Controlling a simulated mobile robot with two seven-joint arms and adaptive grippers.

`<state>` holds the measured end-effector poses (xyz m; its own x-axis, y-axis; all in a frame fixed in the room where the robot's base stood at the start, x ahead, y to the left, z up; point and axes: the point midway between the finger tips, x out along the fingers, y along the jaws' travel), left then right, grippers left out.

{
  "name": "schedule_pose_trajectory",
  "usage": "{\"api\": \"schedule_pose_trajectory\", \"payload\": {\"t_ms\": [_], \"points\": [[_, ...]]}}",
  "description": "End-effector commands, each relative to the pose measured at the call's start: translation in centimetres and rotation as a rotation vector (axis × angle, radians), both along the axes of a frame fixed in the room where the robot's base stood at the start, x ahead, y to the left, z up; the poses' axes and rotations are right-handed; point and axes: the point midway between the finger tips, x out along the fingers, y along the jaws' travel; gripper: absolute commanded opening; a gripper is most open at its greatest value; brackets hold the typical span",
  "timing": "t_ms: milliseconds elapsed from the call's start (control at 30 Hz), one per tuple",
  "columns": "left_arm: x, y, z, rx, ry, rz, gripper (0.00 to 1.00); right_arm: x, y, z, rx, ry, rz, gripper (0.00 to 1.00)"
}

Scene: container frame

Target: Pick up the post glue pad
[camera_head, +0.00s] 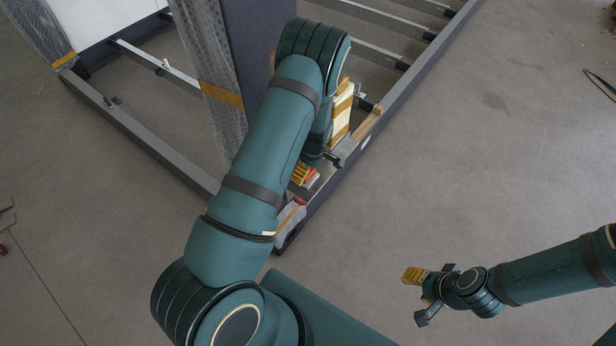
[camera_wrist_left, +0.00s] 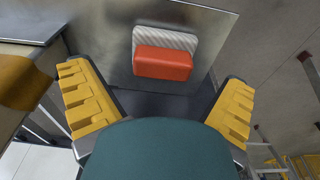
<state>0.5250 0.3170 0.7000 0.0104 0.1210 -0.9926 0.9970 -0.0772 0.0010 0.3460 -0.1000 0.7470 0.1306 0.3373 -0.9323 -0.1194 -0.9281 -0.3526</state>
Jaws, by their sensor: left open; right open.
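The post glue pad (camera_wrist_left: 164,62), a red-orange block with a white ribbed part behind it, lies against a grey metal surface in the left wrist view. My left gripper (camera_wrist_left: 158,90) is open, with its yellow ridged fingers to either side of the pad and a gap on each side. In the head view, a small red and white patch (camera_head: 311,179) shows beside the left gripper's yellow finger (camera_head: 299,173); my left arm hides most of this area. My right gripper (camera_head: 428,293) is open and empty above the floor at the lower right.
A dark grey container frame (camera_head: 155,143) with a wrapped post (camera_head: 213,75) stands around the left arm. A cream and yellow piece (camera_head: 342,112) stands close to the arm's right. A wooden block (camera_head: 369,121) lies on the frame's right beam. The floor at right is largely clear.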

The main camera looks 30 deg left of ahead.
Motion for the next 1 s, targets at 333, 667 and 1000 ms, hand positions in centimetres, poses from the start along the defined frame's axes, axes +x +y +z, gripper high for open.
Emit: {"api": "schedule_pose_trajectory", "payload": {"t_ms": [333, 667, 1000], "points": [[-0.1, 0.6, -4.1, -0.001, 0.001, 0.000, 1.00, 0.2, 0.0, -1.0, -0.001, -0.005, -0.001, 0.47], [-0.1, 0.6, -4.0, -0.001, 0.001, -0.001, 0.44, 0.2, 0.0, -0.9, -0.001, -0.005, -0.001, 0.47], [-0.1, 0.6, -4.0, -0.001, 0.001, -0.001, 0.36, 0.2, 0.0, -0.9, -0.001, -0.005, -0.001, 0.47]]}}
